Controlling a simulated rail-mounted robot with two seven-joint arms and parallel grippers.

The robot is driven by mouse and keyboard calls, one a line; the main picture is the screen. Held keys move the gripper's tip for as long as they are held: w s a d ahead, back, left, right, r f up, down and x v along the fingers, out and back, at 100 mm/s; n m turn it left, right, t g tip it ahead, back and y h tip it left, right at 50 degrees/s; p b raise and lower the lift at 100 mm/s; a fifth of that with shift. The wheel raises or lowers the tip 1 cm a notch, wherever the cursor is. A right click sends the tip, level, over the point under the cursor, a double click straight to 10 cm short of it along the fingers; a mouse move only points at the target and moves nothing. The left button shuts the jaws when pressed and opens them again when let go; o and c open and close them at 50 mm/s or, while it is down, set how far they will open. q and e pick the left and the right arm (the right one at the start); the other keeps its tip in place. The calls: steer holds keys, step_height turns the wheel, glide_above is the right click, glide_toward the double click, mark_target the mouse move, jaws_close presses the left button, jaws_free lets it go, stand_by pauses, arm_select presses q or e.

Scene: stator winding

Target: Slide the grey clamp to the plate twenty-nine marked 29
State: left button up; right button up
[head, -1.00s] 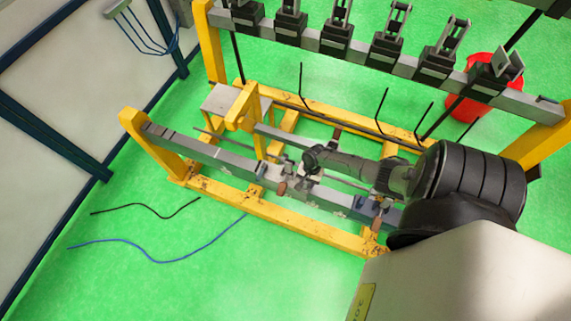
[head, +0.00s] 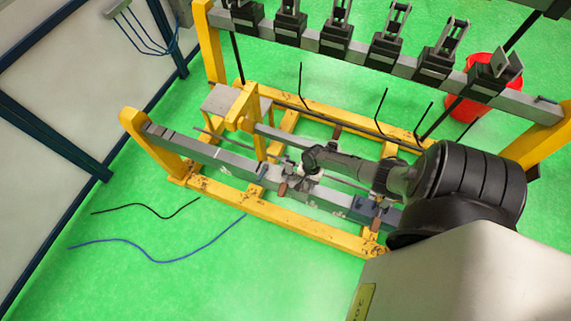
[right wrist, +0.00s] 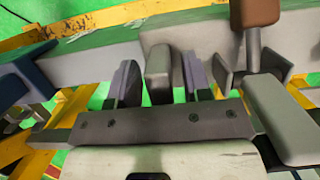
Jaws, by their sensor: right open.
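My right gripper (head: 308,174) is over the grey rail in the head view, below my dark wrist. In the right wrist view my right gripper (right wrist: 157,85) has its two dark fingers apart, on either side of a grey upright block (right wrist: 158,68). I cannot tell whether they touch it. A brown-tipped handle (right wrist: 254,14) with a grey body stands just right of the fingers there. It also shows as a small brown handle (head: 283,189) on the clamp area in the head view. No plate number 29 is legible. My left gripper is not in view.
The grey rail (head: 225,162) lies along a yellow frame (head: 225,203). A dark blue-grey block (head: 365,210) sits on its right part. A raised beam (head: 360,53) with several black fixtures runs behind. A red bucket (head: 482,75) stands back right. Cables lie on the green floor.

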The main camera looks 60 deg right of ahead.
steer(key=v, duration=0.2)
steer(key=a+v, duration=0.1)
steer(key=v, duration=0.4)
steer(key=shift+a+r, duration=0.35)
steer(key=shift+r, duration=0.15)
steer(key=shift+s+r, duration=0.1)
steer(key=shift+r, duration=1.05)
